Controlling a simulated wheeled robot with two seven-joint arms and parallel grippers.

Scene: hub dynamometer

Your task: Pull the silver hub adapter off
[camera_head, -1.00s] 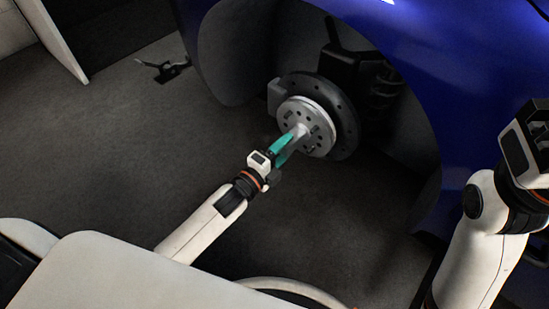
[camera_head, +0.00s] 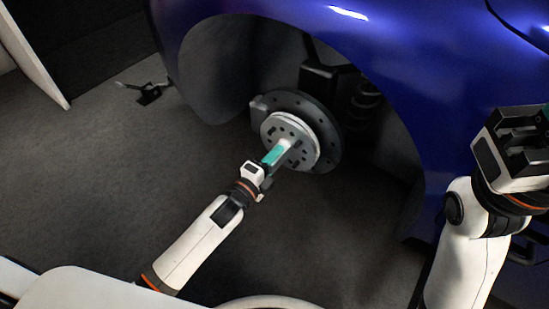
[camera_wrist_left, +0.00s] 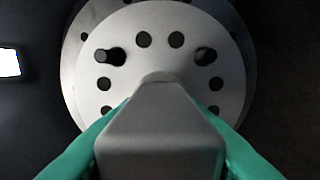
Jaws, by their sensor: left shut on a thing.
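The silver hub adapter (camera_head: 287,134) is a round plate with several holes and a central shaft, in front of the dark brake disc (camera_head: 325,150). In the left wrist view the adapter's plate (camera_wrist_left: 158,50) fills the middle, with its grey blocky shaft (camera_wrist_left: 160,140) pointing at the camera. My left gripper (camera_head: 275,155), with teal fingers, is shut on the shaft, one finger on each side of it. The adapter's back face is hidden, so I cannot tell whether it touches the disc. My right gripper (camera_head: 530,145) is raised at the right edge and holds nothing visible; its fingertips are unclear.
The blue car body (camera_head: 410,50) and its wheel arch surround the disc. A dark caliper (camera_head: 258,106) sits at the disc's left. A small black object (camera_head: 148,92) lies on the grey floor at the upper left. The floor left of my left arm is clear.

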